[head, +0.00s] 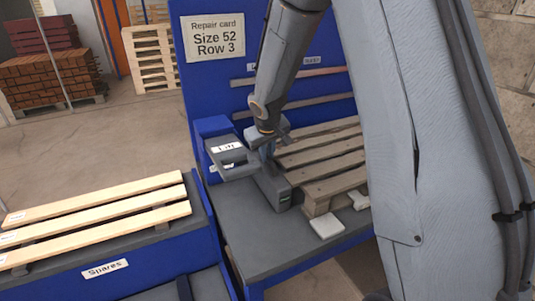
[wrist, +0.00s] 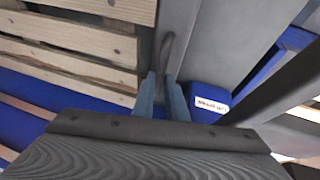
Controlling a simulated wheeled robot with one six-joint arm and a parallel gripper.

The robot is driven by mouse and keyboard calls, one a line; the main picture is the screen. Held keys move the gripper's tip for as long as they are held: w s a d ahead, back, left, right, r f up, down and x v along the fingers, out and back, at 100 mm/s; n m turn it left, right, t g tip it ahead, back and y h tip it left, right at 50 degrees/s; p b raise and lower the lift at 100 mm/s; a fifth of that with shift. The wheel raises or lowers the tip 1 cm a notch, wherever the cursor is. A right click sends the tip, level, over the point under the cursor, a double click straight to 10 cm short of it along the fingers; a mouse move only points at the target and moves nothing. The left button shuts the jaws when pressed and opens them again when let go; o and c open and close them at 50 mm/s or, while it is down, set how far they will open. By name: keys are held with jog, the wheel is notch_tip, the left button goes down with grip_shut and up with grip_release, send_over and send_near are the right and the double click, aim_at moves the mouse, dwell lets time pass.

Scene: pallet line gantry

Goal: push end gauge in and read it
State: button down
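The end gauge (head: 272,188) appears to be the grey block on the bench against the near end of the pallet (head: 325,163). A small greenish display (head: 283,197) shows on its front face, too small to read. My gripper (head: 267,152) points down over the block's back part. In the wrist view its two bluish fingers (wrist: 162,82) stand a little apart at either side of a dark curved handle (wrist: 166,48). I cannot tell whether they grip it. The pallet's slats (wrist: 75,45) lie left of the fingers there.
A grey unit with a white label (head: 226,147) stands just left of my gripper. A repair card (head: 215,40) reads "Size 52 Row 3". A pale block (head: 327,226) lies on the bench (head: 262,245) in front. Spare boards (head: 95,215) lie on the left rack.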

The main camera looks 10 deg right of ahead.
jog(key=shift+a+b, duration=0.15)
jog(key=shift+b, duration=0.15)
jog(key=shift+s+a+b, duration=0.1)
jog(key=shift+a+b, duration=0.15)
jog(key=shift+b, duration=0.15)
jog(key=c, duration=1.8)
grip_release()
jog(key=shift+o, duration=0.2)
jog(key=v, duration=0.7)
jog(key=shift+s+r+b, duration=0.2)
jog(key=shift+r+b, duration=0.15)
jog(key=shift+b, duration=0.1)
